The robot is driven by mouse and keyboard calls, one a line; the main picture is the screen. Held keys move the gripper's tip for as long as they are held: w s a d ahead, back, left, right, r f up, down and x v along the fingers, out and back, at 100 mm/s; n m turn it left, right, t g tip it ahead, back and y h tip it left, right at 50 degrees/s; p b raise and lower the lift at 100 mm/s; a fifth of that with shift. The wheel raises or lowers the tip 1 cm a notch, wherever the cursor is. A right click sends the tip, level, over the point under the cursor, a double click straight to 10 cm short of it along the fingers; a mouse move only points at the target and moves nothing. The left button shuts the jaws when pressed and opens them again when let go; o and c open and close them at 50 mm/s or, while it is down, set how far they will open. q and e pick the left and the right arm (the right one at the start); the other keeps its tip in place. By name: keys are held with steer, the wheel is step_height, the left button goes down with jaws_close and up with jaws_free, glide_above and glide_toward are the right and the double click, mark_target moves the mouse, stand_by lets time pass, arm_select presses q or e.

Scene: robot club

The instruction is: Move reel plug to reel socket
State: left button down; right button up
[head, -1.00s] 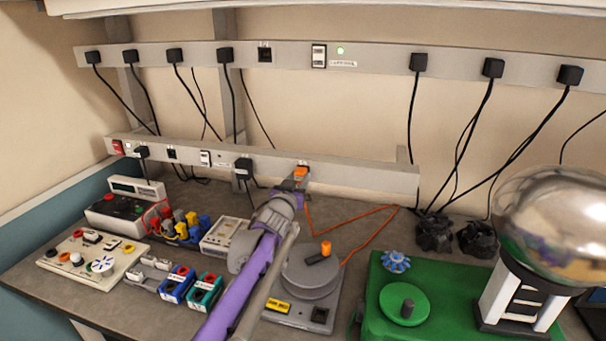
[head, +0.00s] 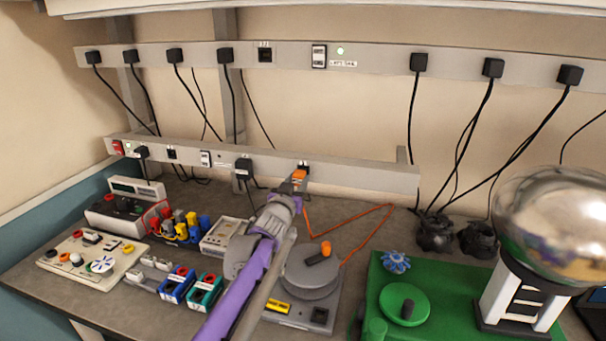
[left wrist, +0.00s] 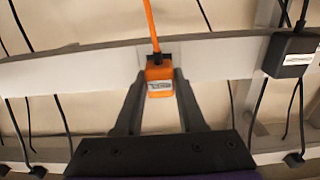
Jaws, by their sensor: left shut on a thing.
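The orange reel plug (head: 299,175) is at the lower grey rail (head: 360,177), just in front of a dark socket (head: 304,166). My left gripper (head: 296,182) is shut on the plug. In the left wrist view the plug (left wrist: 159,82) sits between the two fingers, its orange cable rising from it. I cannot tell whether the plug touches the socket. The orange cable (head: 350,220) runs across the bench to the grey reel (head: 310,280), which has an orange knob. A dark square (head: 319,315) shows on the reel's base. My right gripper is not in view.
A black plug (head: 243,168) sits left of my gripper on the lower rail. Several black plugs and hanging cables line the upper rail (head: 290,57). A green base (head: 390,285) and a large metal sphere (head: 555,225) stand at right. Small devices crowd the bench at left.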

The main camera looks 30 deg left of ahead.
mark_target(297, 181)
arm_select(q)
steer(key=shift+s, duration=0.15)
steer(key=shift+v, duration=1.65)
